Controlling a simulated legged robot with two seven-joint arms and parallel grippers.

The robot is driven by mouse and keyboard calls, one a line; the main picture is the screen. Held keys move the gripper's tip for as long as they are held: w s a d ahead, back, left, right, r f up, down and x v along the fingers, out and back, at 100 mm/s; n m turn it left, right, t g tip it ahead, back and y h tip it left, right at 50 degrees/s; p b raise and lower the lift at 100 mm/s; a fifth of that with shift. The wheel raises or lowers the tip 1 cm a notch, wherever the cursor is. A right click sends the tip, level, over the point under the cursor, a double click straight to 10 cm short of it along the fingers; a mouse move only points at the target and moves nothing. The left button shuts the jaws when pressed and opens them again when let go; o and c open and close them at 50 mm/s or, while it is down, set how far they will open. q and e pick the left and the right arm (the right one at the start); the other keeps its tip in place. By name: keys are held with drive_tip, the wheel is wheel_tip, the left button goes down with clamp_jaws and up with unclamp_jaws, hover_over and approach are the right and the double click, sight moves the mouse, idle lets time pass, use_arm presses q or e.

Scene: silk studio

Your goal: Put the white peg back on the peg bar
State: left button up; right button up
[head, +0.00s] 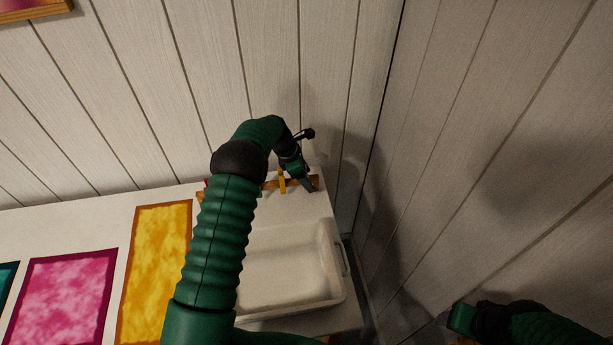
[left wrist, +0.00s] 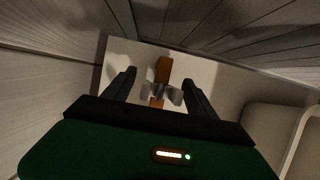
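The wooden peg bar (head: 271,184) lies along the back edge of the table, partly hidden by my left arm. My left gripper (head: 309,187) is at its right end. In the left wrist view, my left gripper (left wrist: 159,75) is open, its fingers apart on either side of the orange-brown bar (left wrist: 163,69). A pale grey-white peg (left wrist: 175,96) sits across the bar between the fingers, with a visible gap to each finger. It covers part of the bar. My right gripper (head: 453,318) is at the lower right of the head view, away from the bar; its fingers are unclear.
A yellow peg (head: 282,181) stands on the bar just left of my left gripper. A white tray (head: 290,265) lies in front of the bar. Yellow (head: 157,262) and pink (head: 72,301) dyed cloths lie at left. Plank walls close in behind and at right.

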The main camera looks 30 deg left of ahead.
use_arm(q)
drive_tip(key=v, duration=1.7)
drive_tip(key=shift+f, duration=0.1)
